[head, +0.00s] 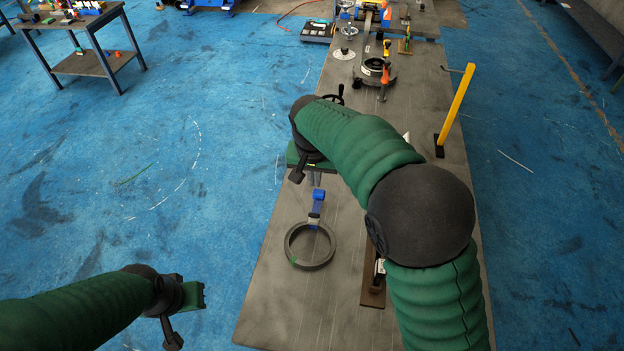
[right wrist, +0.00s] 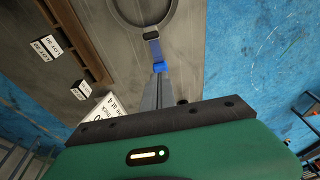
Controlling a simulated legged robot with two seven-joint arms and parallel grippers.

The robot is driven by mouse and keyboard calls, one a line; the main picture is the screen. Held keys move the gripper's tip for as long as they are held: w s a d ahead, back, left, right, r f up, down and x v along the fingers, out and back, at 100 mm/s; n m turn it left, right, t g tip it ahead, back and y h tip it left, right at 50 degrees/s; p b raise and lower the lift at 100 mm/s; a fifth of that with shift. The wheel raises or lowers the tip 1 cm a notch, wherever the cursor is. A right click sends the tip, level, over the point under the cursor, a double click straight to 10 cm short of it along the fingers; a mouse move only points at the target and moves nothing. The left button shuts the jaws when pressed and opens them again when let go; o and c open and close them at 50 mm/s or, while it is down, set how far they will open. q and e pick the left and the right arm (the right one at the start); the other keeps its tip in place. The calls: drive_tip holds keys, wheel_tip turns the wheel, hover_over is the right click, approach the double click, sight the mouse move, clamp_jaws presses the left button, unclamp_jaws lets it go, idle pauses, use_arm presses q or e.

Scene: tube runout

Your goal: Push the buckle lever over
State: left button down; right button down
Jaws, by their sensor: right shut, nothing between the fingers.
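A grey ring (head: 288,246) lies flat on the table with a blue and grey strap-like piece (head: 317,203) at its far side, ending in a blue block. In the right wrist view the ring (right wrist: 172,18) is at the top and the blue block (right wrist: 160,67) is just ahead of my right gripper (right wrist: 159,78). Its fingers are shut and empty, with the tips close to the block; I cannot tell if they touch. In the head view my right gripper (head: 314,180) is partly hidden by its arm. My left gripper (head: 203,295) is off the table's left side; its fingers are not clear.
A tilted yellow lever (head: 456,108) stands on a black base at the table's right edge. A brown wooden rack (head: 373,290) lies right of the ring, partly behind my arm. White labelled blocks (right wrist: 47,47) show near it. A round fixture (head: 374,70) stands farther back.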

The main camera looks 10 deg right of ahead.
sight(314, 218)
drive_tip(key=f, duration=0.2)
drive_tip(key=s+f, duration=0.1)
drive_tip(key=f, duration=0.4)
drive_tip(key=shift+s+a+f+b, duration=0.2)
drive_tip(key=shift+s+f+b, duration=0.1)
drive_tip(key=shift+s, duration=0.1)
drive_tip(key=shift+s+a, duration=0.15)
drive_tip(key=shift+s, duration=0.1)
drive_tip(key=shift+w, duration=0.1)
